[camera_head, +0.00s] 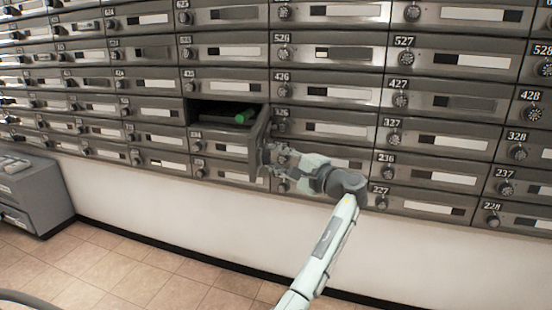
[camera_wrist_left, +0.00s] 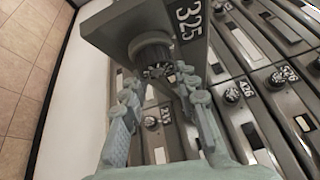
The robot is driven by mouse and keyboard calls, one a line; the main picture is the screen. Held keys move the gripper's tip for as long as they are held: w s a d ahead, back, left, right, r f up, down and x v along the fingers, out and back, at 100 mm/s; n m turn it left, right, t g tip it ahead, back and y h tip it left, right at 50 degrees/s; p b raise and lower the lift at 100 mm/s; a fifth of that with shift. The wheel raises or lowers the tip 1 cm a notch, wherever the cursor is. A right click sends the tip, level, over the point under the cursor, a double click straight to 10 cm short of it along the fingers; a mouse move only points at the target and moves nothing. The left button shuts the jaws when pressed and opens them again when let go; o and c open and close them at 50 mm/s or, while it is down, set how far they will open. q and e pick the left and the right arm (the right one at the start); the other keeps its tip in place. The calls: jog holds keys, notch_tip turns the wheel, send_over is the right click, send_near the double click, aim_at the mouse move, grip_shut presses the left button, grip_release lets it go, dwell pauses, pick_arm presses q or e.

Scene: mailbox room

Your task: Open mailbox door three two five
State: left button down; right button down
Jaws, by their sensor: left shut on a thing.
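Mailbox door 325 (camera_head: 258,143) stands swung out from the wall at the right side of its open compartment (camera_head: 222,104). A green object (camera_head: 242,117) lies inside that compartment. In the wrist view the door (camera_wrist_left: 130,25) shows the number 325 and a dark round dial knob (camera_wrist_left: 154,58). My left gripper (camera_head: 270,158) is at the outer face of the door. In the wrist view its fingers (camera_wrist_left: 158,88) are on both sides of the knob, shut on it. In the head view the knob is hidden by the fingers. My right gripper is not in view.
Rows of shut mailboxes with knobs surround the opening, including 326 (camera_head: 325,126) to its right. A grey cabinet (camera_head: 35,190) stands at the left on the tiled floor (camera_head: 140,265). The white wall below the mailboxes is bare.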

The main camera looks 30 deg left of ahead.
pick_arm(q)
jog(key=shift+w+d+r, duration=0.25)
jog(key=shift+d, duration=0.25)
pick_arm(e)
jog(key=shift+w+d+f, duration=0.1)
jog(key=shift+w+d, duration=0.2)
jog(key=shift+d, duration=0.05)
pick_arm(q)
jog(key=c, duration=1.2)
grip_release()
jog(key=shift+s+d+r, duration=0.1)
jog(key=shift+o, duration=1.6)
jog(key=shift+f, duration=0.2)
jog(key=v, duration=1.2)
